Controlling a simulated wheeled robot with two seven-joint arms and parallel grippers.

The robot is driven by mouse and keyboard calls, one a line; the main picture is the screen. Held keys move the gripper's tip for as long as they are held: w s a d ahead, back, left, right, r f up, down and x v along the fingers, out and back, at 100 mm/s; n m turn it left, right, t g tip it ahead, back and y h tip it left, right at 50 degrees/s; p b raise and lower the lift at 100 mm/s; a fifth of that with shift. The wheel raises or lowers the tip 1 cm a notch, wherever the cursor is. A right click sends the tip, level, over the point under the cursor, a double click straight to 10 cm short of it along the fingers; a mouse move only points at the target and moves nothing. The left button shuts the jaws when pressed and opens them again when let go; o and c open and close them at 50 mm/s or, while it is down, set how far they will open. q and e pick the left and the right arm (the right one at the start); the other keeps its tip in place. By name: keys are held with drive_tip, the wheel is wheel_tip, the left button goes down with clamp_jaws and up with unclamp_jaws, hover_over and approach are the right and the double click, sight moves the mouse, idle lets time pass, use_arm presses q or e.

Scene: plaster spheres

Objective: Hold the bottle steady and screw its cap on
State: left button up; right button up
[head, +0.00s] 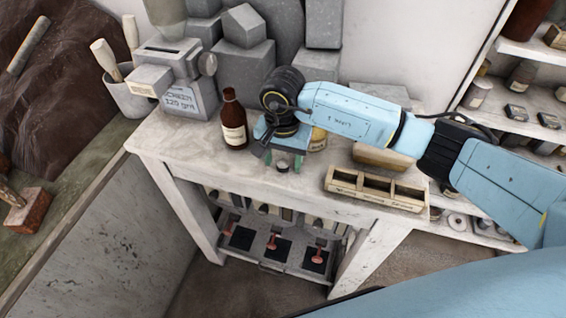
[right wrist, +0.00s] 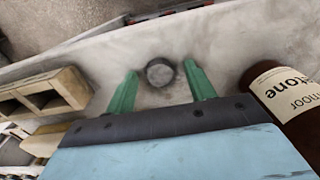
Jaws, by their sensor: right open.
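A brown bottle (head: 233,118) with a cream label stands upright on the white worktable, left of my right gripper. Its lower part and label also show at the right edge of the right wrist view (right wrist: 288,92). A small dark round cap (head: 282,167) lies on the tabletop. In the right wrist view the cap (right wrist: 160,72) sits between the green fingertips, with a gap on each side. My right gripper (head: 284,160) is open, pointing down over the cap, and holds nothing. My left gripper is not in view.
A wooden compartment tray (head: 375,188) stands right of the gripper at the table's front. A yellowish tin (head: 318,139) is partly hidden behind the arm. A grey machine (head: 172,75) and plaster blocks (head: 247,70) fill the back left. The front-left tabletop (head: 180,143) is clear.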

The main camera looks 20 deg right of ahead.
sight(283, 163)
drive_tip(key=c, duration=1)
drive_tip(key=shift+c, duration=0.2)
wheel_tip(283, 163, up, 10)
drive_tip(key=b, duration=0.1)
drive_tip(key=shift+b, duration=0.35)
